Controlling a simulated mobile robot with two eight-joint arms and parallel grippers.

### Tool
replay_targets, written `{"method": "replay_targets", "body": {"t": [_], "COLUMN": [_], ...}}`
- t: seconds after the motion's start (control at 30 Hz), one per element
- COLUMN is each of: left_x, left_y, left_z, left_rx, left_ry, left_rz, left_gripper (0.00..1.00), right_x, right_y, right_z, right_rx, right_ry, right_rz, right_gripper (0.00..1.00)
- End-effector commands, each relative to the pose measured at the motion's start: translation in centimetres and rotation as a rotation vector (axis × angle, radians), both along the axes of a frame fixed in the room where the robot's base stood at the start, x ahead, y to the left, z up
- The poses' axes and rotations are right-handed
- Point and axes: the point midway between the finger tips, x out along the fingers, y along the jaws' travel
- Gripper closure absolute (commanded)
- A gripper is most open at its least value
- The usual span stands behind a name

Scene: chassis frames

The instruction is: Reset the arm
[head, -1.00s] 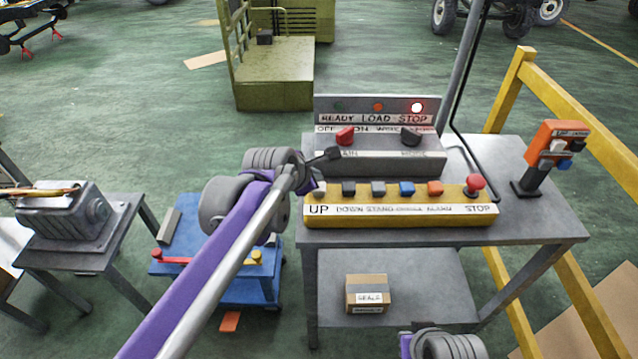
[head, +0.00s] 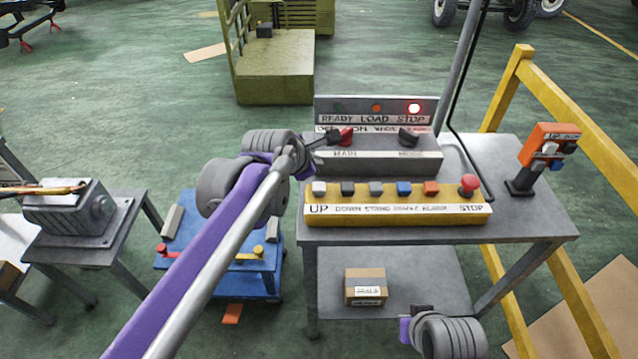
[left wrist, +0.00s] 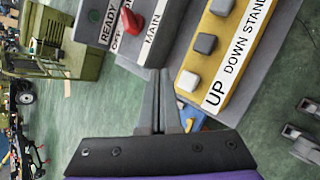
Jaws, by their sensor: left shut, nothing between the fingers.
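My left gripper (head: 335,137) is shut and empty. In the head view its dark tip lies just left of the red MAIN knob (head: 347,136) and overlaps it; whether they touch I cannot tell. In the left wrist view the shut fingers (left wrist: 159,88) point between the grey MAIN panel (left wrist: 150,50) and the yellow button box (left wrist: 232,45), with the red knob (left wrist: 131,21) apart, up and left of the tips. Part of my right arm (head: 450,335) shows at the bottom of the head view; its fingers are not clear.
The grey table (head: 540,215) carries the button box with a red STOP button (head: 468,184), a dark knob (head: 408,136) and an orange pendant box (head: 549,145). A yellow rail (head: 575,110) stands at right. A carton (head: 366,287) sits on the lower shelf.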

Motion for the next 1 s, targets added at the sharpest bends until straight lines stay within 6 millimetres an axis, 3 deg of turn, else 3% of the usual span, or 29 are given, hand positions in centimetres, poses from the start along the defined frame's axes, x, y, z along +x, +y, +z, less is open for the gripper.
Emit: {"method": "replay_targets", "body": {"t": [0.5,0.63,0.77,1.0], "left_x": [0.0,-0.8,-3.8,-13.1], "left_y": [0.0,0.8,3.3,9.8], "left_z": [0.0,-0.2,-1.1,-5.0], "left_rx": [0.001,0.048,0.223,0.710], "left_ry": [0.000,-0.009,-0.042,-0.100], "left_rz": [-0.001,-0.036,-0.179,-0.648], "left_gripper": [1.00,1.00,1.00,1.00], "right_x": [0.0,0.0,0.1,0.3], "right_y": [0.0,0.0,0.0,0.0], "right_z": [0.0,0.1,0.4,1.3], "right_rx": [0.000,0.000,0.000,0.000], "right_ry": [0.000,0.000,-0.002,-0.007], "right_rz": [0.000,0.000,0.000,0.000], "right_gripper": [1.00,1.00,1.00,1.00]}}
